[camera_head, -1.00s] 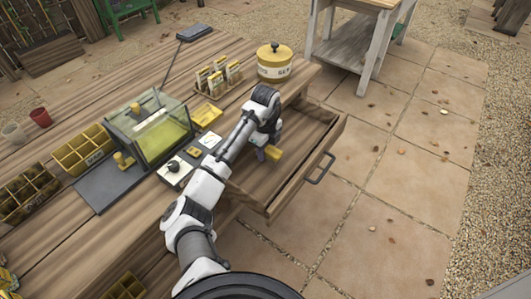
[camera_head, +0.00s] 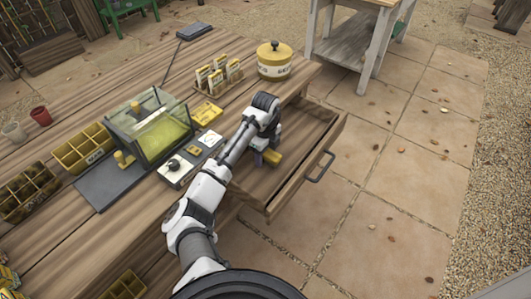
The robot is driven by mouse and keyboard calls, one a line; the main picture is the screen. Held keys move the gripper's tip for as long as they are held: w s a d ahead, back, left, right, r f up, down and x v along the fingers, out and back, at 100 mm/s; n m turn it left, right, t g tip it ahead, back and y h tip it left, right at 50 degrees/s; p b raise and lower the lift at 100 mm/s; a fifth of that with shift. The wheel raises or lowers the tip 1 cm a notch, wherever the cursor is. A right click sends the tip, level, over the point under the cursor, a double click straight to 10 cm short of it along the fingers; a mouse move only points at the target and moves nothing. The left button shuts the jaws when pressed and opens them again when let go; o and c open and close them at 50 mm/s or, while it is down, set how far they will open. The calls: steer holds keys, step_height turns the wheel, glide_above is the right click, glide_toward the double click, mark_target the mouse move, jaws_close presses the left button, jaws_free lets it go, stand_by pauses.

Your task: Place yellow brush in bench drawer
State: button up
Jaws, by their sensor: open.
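The bench drawer (camera_head: 308,130) is pulled out from the right side of the wooden bench, with a dark bar handle on its front. The yellow brush (camera_head: 272,157) is in the drawer area, at or just above the drawer floor; I cannot tell whether it touches. My gripper (camera_head: 262,158) points down over the drawer, right at the brush. The jaws are open, but my arm partly hides the fingertips and the brush.
On the bench (camera_head: 110,225) stand a clear box with yellow-green contents (camera_head: 160,135), a yellow lidded tin (camera_head: 274,62), a rack of seed packets (camera_head: 217,77) and yellow compartment trays (camera_head: 84,150). The paving right of the drawer is clear.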

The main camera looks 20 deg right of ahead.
step_height(320, 180, up, 12)
steer(key=b, duration=0.1)
steer(key=shift+r, duration=0.2)
